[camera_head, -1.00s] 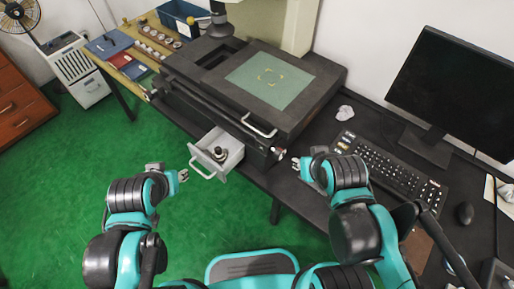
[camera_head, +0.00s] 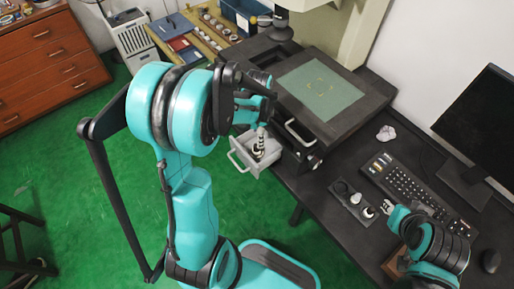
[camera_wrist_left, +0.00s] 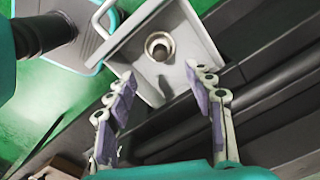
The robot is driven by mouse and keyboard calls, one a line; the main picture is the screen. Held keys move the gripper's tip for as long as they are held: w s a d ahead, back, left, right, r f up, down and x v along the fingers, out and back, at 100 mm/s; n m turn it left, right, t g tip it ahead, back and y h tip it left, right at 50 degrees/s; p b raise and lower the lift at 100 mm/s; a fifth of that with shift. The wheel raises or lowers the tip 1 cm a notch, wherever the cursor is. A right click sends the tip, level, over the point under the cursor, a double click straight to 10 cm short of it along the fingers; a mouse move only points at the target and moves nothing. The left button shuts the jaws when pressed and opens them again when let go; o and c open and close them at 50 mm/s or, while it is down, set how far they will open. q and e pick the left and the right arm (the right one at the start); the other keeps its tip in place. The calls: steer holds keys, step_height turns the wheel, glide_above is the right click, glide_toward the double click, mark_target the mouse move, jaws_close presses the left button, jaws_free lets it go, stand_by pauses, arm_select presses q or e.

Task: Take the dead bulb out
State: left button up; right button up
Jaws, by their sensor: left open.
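The small open drawer (camera_head: 241,152) holds a round dark-and-silver fitting (camera_head: 259,150), which I take to be the bulb in its holder.
A small dark tray (camera_head: 348,207) with round parts lies on the desk beside the right gripper. The keyboard (camera_head: 404,185), monitor (camera_head: 492,125) and crumpled paper (camera_head: 386,133) are to the right. The machine with the green plate (camera_head: 319,90) stands behind the drawer.

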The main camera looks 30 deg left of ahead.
mark_target(257, 149)
arm_select(q)
steer(key=shift+a+f, duration=0.15)
steer(key=shift+f, duration=0.25)
step_height(257, 149, down, 2)
steer(key=shift+f+b, duration=0.1)
steer(key=shift+b, duration=0.4)
step_height(257, 149, down, 6)
steer(key=b, duration=0.3)
steer(key=shift+a+r, duration=0.15)
steer(key=shift+r, duration=0.05)
steer(key=shift+r, duration=0.1)
jaws_close()
